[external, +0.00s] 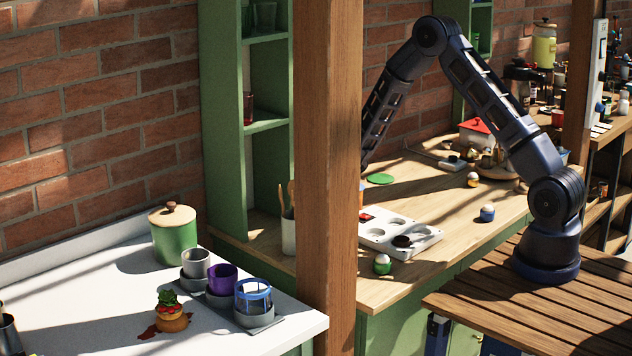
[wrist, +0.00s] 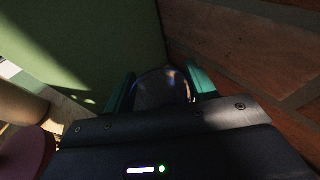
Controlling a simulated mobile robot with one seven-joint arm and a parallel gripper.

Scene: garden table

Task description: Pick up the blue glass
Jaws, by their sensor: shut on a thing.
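My gripper (wrist: 162,82) shows in the wrist view, with a teal finger on each side of a rounded, see-through glass (wrist: 163,90). It is shut on this glass. The glass looks dark and faintly bluish in the shade, so its colour is hard to tell. Its lower part is hidden by the gripper body. In the external view the wooden post hides my gripper and the glass; only my arm shows, reaching down behind the post.
A green panel (wrist: 95,45) and brick wall (wrist: 240,50) are close around my gripper. A tan rounded thing (wrist: 18,105) is at left. In the external view, the wooden post (external: 328,150) and green shelf (external: 222,120) stand near; a white tray (external: 428,240) lies on the worktop.

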